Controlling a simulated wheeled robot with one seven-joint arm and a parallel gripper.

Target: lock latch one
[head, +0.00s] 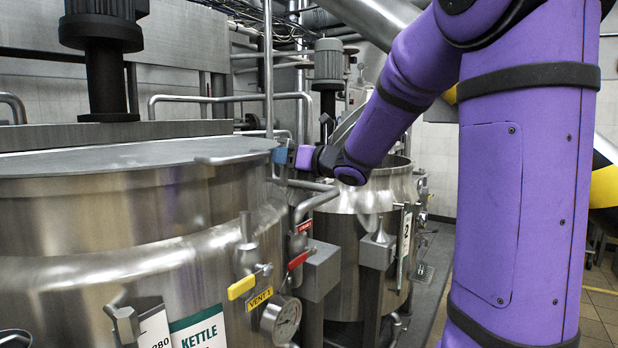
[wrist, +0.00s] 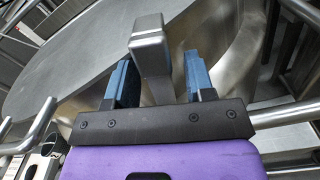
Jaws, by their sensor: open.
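My gripper (head: 281,156) is at the right rim of the near kettle's lid in the head view. In the wrist view my gripper (wrist: 159,76) has its two blue fingers apart. A grey metal block on a stem (wrist: 149,45), which looks like a latch handle, stands between the fingers. A gap shows on each side of it, so the fingers do not appear closed on it. The near kettle (head: 130,265) is steel with a flat grey lid (head: 150,153); the lid also shows in the wrist view (wrist: 75,65). My gripper hides the latch in the head view, and no latch number is readable.
A second kettle (head: 345,222) stands behind to the right. Valves with a yellow handle (head: 241,287) and a red handle (head: 299,260), a round gauge (head: 282,319) and a bent pipe (head: 314,203) crowd the near kettle's right side. A motor (head: 102,30) rises above the lid.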

